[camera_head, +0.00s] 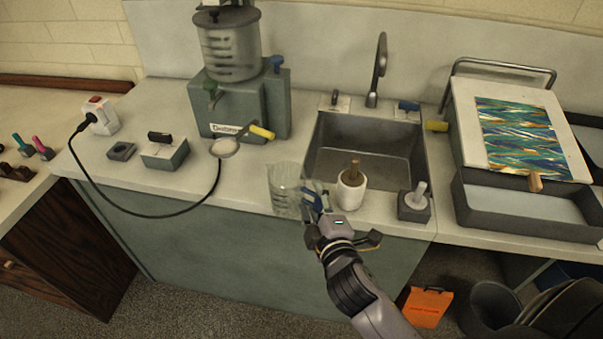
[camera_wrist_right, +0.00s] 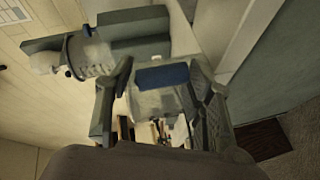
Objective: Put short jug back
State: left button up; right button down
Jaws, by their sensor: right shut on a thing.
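A short clear jug (camera_head: 285,187) with dark graduation marks and a blue handle (camera_head: 311,200) is at the front edge of the counter, left of the sink. It looks upright; I cannot tell whether its base touches the counter. My right gripper (camera_head: 322,213) comes from the front and is shut on the jug at its handle side. In the right wrist view the blue handle (camera_wrist_right: 163,75) and the see-through jug body (camera_wrist_right: 160,102) show between the two fingers. The fingers partly hide the handle in the head view. My left gripper is not in view.
A white pot with a brown handle (camera_head: 350,190) stands close right of the jug, then a grey block (camera_head: 414,208). The sink (camera_head: 366,150) lies behind. A large mixer (camera_head: 238,100) stands back left. A tray (camera_head: 525,230) is at right.

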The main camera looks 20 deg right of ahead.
aim_at(304, 174)
jog(key=x, duration=0.3)
jog(key=r+x, duration=0.1)
jog(key=shift+w+p, duration=0.3)
jog(key=shift+w, duration=0.15)
jog(key=x, duration=0.4)
jog(key=shift+r+p, duration=0.3)
jog(key=shift+p, duration=0.1)
jog(key=shift+s+f, duration=0.1)
jog(key=shift+f, duration=0.75)
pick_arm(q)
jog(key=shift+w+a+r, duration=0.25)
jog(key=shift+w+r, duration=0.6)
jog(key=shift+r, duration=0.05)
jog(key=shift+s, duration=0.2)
pick_arm(e)
jog(key=shift+s, duration=0.15)
jog(key=c, duration=1.2)
grip_release()
jog(key=shift+f, duration=0.1)
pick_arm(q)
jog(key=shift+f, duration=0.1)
pick_arm(e)
jog(key=o, duration=0.4)
